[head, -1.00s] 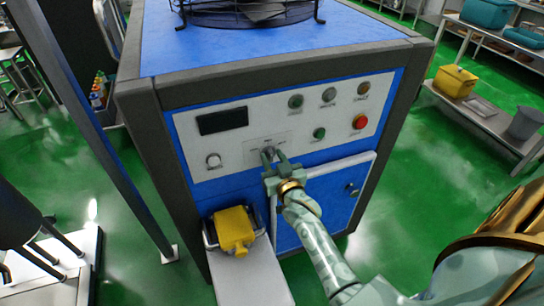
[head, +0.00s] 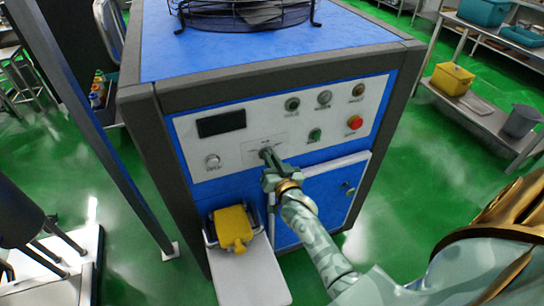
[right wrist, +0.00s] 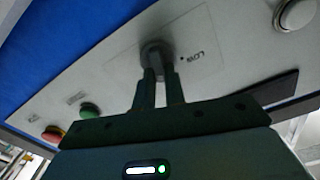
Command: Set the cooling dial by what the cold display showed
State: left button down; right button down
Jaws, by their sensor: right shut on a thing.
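The cooling dial is a small dark knob on the light control panel (head: 285,108) of a blue machine. In the right wrist view the dial (right wrist: 155,52) sits on a labelled plate, with the word LOW and a dot beside it. My right gripper (head: 269,158) is shut on the dial, its fingers (right wrist: 160,88) on either side of it. In the head view the gripper mostly hides the dial. The display (head: 221,123) at the panel's upper left is dark, and I can read no figure on it. My left gripper is not in view.
Several buttons are on the panel, among them a red one (head: 354,122) and a green one (head: 315,135). A round knob (head: 212,161) is at lower left. A yellow object (head: 233,226) sits in a holder below.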

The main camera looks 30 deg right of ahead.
jog(key=shift+d+f+m+p, duration=0.15)
jog(key=shift+m+p, duration=0.65)
jog(key=shift+m, duration=1.35)
jog(key=shift+d+f+m+p, duration=0.15)
jog(key=shift+m+p, duration=0.65)
jog(key=shift+m, duration=1.35)
jog(key=shift+s, duration=0.1)
jog(key=c, duration=1.5)
grip_release()
jog(key=shift+o, duration=0.2)
jog(key=p+v, duration=0.2)
jog(key=v, duration=1.4)
jog(key=shift+p, duration=0.35)
jog(key=shift+s, duration=0.15)
